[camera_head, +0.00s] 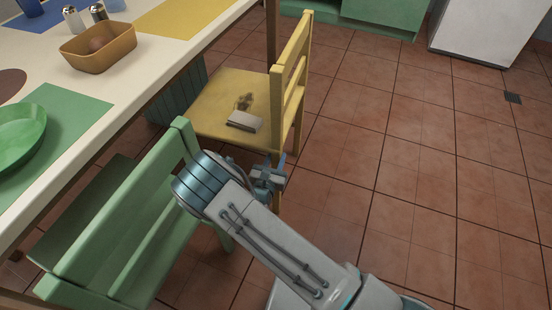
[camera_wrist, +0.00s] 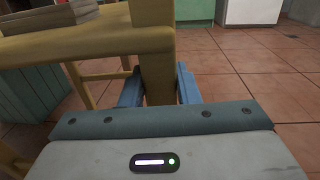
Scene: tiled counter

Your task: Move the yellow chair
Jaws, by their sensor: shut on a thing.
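The yellow chair (camera_head: 213,106) stands upright at the table's side in the head view, with its backrest to the right. A small pale block, like a book (camera_head: 244,121), and a small brown object (camera_head: 243,101) lie on its seat. My gripper (camera_head: 275,172) is at the chair's near back corner, below seat height. In the wrist view my gripper (camera_wrist: 160,88) has its two blue fingers on either side of a yellow upright of the chair (camera_wrist: 154,45) and is shut on it. The contact faces of the fingers are partly hidden.
A green chair (camera_head: 110,215) stands close on the left, beside my wrist. The table (camera_head: 135,88) runs along the left, with a tan bowl (camera_head: 98,48) and green plate (camera_head: 18,135). Tiled floor (camera_head: 420,170) is clear to the right. A white appliance (camera_head: 485,30) stands far back.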

